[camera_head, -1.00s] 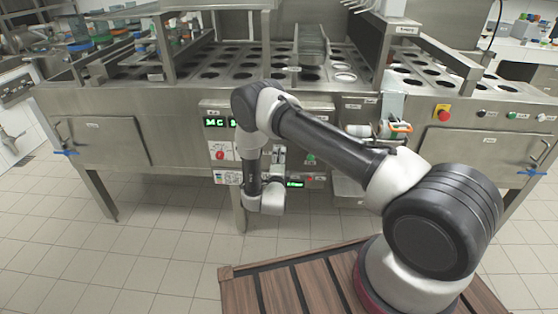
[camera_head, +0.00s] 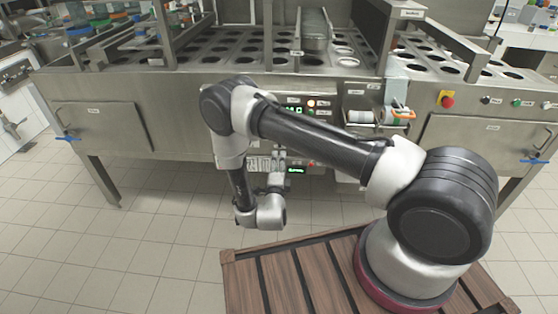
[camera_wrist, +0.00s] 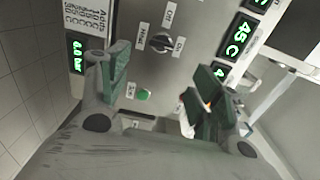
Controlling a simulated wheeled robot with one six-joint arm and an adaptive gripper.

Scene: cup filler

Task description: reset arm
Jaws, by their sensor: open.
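My gripper (camera_wrist: 160,85) is open, with its two green-padded fingers spread apart and nothing between them. In the head view my gripper (camera_head: 276,172) is small and partly hard to make out against the machine front. My arm is bent, with the wrist low in front of the filler. The wrist camera faces the control panel (camera_wrist: 190,20), which shows a rotary switch (camera_wrist: 160,42), a green button (camera_wrist: 145,95) and a green 45 C display (camera_wrist: 240,36).
The steel cup filler (camera_head: 190,85) spans the view, with rows of round holes on top. A red emergency button (camera_head: 447,101) and an orange-edged device (camera_head: 398,115) are on its front, at right. Clear tiled floor (camera_head: 170,240) lies at left.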

